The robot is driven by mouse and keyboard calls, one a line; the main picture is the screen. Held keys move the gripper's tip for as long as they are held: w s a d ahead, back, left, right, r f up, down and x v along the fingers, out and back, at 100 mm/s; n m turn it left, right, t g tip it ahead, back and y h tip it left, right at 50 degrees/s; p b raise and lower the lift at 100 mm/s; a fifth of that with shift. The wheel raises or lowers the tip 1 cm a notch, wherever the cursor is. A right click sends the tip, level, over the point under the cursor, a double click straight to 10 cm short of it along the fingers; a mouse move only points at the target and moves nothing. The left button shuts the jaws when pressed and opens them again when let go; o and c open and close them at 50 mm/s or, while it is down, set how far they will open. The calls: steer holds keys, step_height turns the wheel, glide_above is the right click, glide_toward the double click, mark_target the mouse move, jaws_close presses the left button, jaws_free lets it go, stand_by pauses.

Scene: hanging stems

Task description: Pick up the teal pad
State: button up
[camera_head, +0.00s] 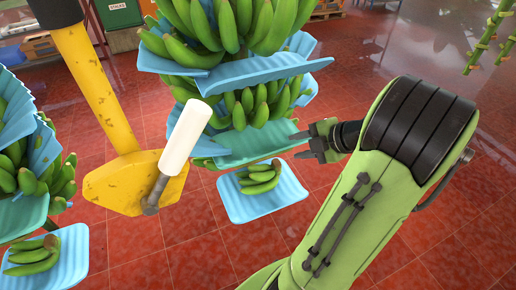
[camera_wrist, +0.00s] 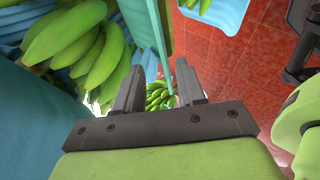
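The teal pad (camera_head: 258,143) is a thin curved sheet below a tier of green bananas on the middle hanging stem. In the wrist view, the teal pad (camera_wrist: 155,22) is seen nearly edge-on, running down toward the space between my fingers. My gripper (camera_head: 312,143) is at the pad's right end in the head view. In the wrist view, my gripper (camera_wrist: 160,85) is open, with a clear gap between its two fingers. I cannot tell whether either finger touches the pad.
Blue pads (camera_head: 245,75) and green bananas (camera_head: 259,106) are stacked above the teal pad. A lower blue pad (camera_head: 290,190) holds bananas below. A yellow post with a white cylinder (camera_head: 186,138) stands left. Another banana stem (camera_head: 38,165) hangs far left. Red tiled floor (camera_head: 420,245) is open at right.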

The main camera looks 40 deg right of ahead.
mark_target(273, 149)
steer(key=b+x, duration=0.1)
steer(key=x, duration=0.9)
steer(key=shift+w+a+f+b, duration=0.2)
steer(key=shift+f+b, duration=0.1)
steer(key=shift+f, duration=0.05)
steer(key=shift+r, duration=0.1)
jaws_close()
